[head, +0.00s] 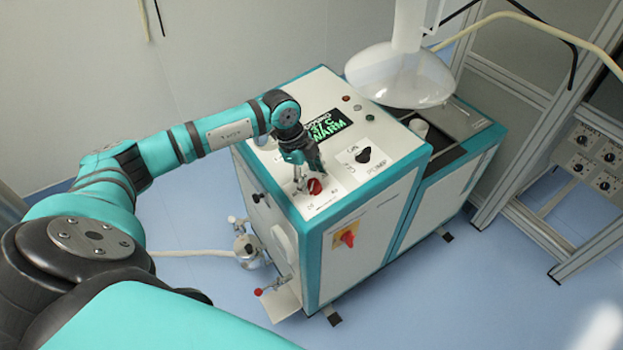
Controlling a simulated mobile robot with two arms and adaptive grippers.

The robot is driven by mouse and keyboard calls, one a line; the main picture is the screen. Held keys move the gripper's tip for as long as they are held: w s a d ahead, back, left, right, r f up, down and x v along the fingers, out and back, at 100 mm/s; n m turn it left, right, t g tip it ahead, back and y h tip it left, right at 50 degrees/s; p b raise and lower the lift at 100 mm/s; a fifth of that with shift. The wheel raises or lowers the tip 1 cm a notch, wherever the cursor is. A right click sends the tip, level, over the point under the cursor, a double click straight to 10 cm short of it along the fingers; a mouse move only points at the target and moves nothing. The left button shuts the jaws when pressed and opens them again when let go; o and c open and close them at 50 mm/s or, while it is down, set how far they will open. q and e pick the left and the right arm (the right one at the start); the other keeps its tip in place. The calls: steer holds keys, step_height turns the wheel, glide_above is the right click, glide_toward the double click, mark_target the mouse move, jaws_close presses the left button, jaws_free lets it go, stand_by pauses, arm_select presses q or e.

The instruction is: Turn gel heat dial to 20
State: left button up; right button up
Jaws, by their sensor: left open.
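A red dial (315,187) sits on the white top panel of the teal and white machine (388,203), near its front left edge, with small markings around it. The markings are too small to read surely. My left gripper (308,172) points down just over the red dial. Its fingers are open and partly cover the dial's far side; I cannot tell whether they touch it. A black dial (363,155) is to the right on the same panel. A display (327,126) behind shows green text, with "WARM" legible. My right gripper is not in view.
A white hood (400,75) hangs over the machine's far right. A red and yellow switch (347,237) is on the front face. A valve with a red handle (258,292) sticks out at lower left. A metal frame with a knob panel (592,160) stands at right.

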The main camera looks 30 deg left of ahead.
arm_select(q)
steer(key=v, duration=1)
steer(key=shift+r, duration=0.15)
